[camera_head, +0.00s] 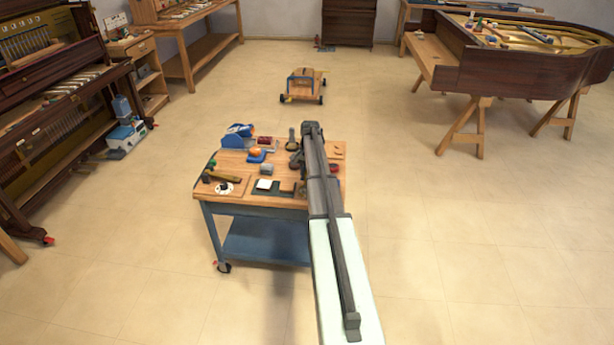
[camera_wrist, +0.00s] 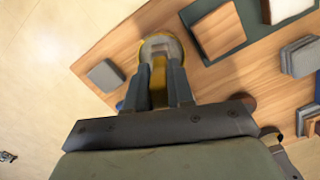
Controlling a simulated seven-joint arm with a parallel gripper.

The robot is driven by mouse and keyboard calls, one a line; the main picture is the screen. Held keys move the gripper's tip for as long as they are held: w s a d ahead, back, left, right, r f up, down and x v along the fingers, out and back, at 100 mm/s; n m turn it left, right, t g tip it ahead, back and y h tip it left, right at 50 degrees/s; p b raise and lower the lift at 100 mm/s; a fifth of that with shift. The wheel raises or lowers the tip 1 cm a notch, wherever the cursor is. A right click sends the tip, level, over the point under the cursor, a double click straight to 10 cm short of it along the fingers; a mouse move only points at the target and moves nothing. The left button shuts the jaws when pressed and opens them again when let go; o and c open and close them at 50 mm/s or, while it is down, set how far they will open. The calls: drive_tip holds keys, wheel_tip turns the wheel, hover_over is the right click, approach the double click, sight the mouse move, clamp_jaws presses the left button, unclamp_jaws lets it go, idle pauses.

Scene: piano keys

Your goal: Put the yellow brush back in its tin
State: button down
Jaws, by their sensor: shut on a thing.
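My gripper (camera_wrist: 158,88) is shut on a narrow yellow piece, the yellow brush (camera_wrist: 158,72), which shows between its two grey fingers. Just past the fingertips is a round, pale grey thing with a yellow rim (camera_wrist: 146,43), which looks like the tin. The brush overlaps it in the wrist view; I cannot tell whether the brush's end is inside it or above it. In the head view my gripper (camera_head: 297,160) is over the right part of the trolley top, and my arm hides the brush there.
The wooden trolley top (camera_head: 235,160) holds a blue and white box (camera_head: 238,137), a hammer-like tool (camera_head: 222,177), a dark L-shaped tray (camera_head: 288,190) and small blocks. A grey block (camera_wrist: 105,75) lies left of the round thing. Open floor surrounds the trolley.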

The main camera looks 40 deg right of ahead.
drive_tip(key=c, duration=1)
unclamp_jaws()
drive_tip(key=r, duration=0.4)
drive_tip(key=d+r, duration=0.1)
drive_tip(key=r, duration=0.7)
drive_tip(key=shift+w+d+r, duration=0.1)
drive_tip(key=shift+w+d, duration=0.1)
drive_tip(key=shift+w, duration=0.1)
